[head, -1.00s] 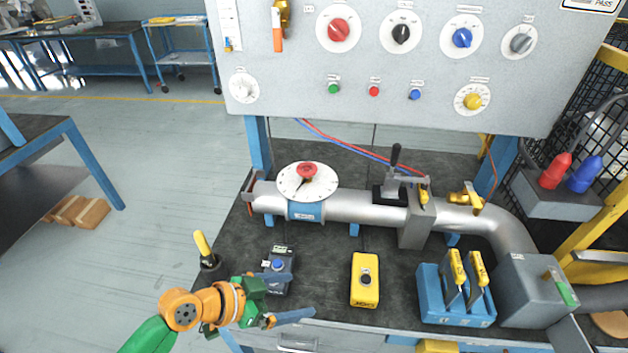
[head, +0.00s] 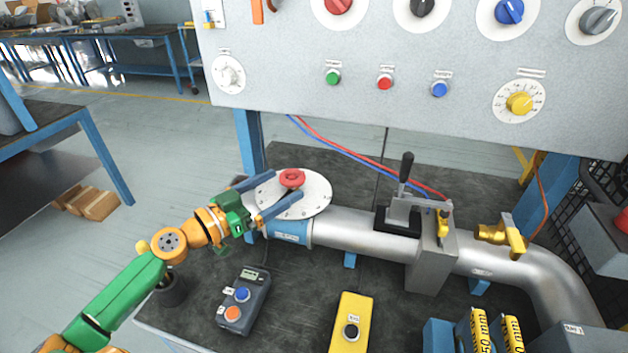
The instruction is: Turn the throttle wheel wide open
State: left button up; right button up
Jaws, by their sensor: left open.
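The throttle wheel, a small red wheel (head: 291,178), sits on a round white dial plate (head: 318,195) above the left end of the silver pipe. A dark pointer shows beside the wheel, partly covered. My left gripper (head: 286,186) reaches in from the left, low over the dial plate. Its two blue fingers are spread, with the tips close to the wheel, one toward its far left side and one on its near side. I cannot tell whether they touch it. My right gripper is out of view.
A lever valve with a black handle (head: 405,168) and a yellow-handled valve (head: 502,234) stand along the pipe. A grey two-button box (head: 243,303) and a yellow button box (head: 350,325) lie in front. A knob panel (head: 300,110) hangs above.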

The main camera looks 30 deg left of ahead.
aim_at(303, 174)
pick_arm(q)
jog(key=p+x, duration=0.2)
jog(key=x, duration=0.3)
jog(key=shift+w+d+r, duration=0.1)
jog(key=shift+w+r, duration=0.1)
jog(key=shift+w, duration=0.15)
jog(key=shift+w+d+f, duration=0.2)
jog(key=shift+w+d, duration=0.05)
jog(key=shift+w, duration=0.3)
